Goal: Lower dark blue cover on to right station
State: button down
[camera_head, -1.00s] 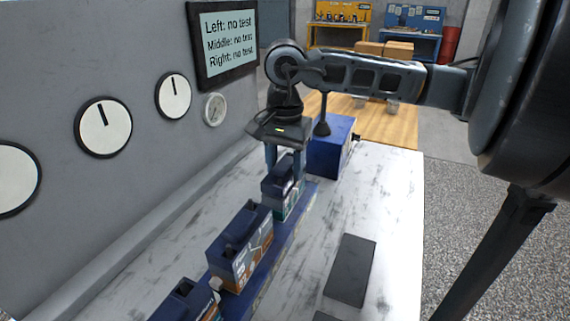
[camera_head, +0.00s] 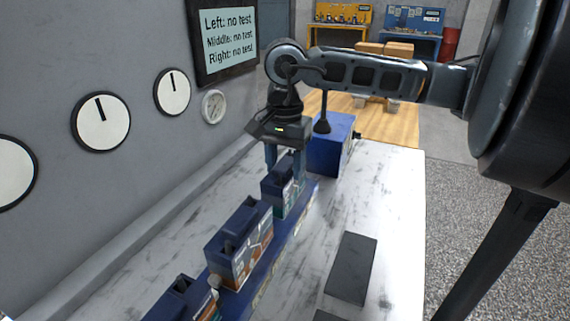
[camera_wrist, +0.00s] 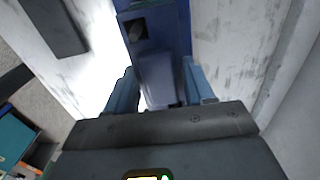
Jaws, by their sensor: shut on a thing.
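My gripper (camera_head: 286,165) points down over the far station of the blue rail and is shut on the dark blue cover (camera_head: 281,174). The cover sits at the top of the right station (camera_head: 291,200), whose side shows green and white markings. I cannot tell whether it is fully seated. In the wrist view, the cover (camera_wrist: 160,78) lies between the two blue fingers (camera_wrist: 158,90), and a dark square opening shows beyond it.
The middle station (camera_head: 240,255) and the near station (camera_head: 185,300) stand along the rail (camera_head: 268,275), each with a dark blue top. A blue box (camera_head: 330,150) stands just behind. Dark flat plates (camera_head: 352,268) lie on the white table (camera_head: 395,215). A grey wall with gauges (camera_head: 101,121) is at left.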

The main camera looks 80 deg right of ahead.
jog(key=shift+c, duration=1.6)
grip_release()
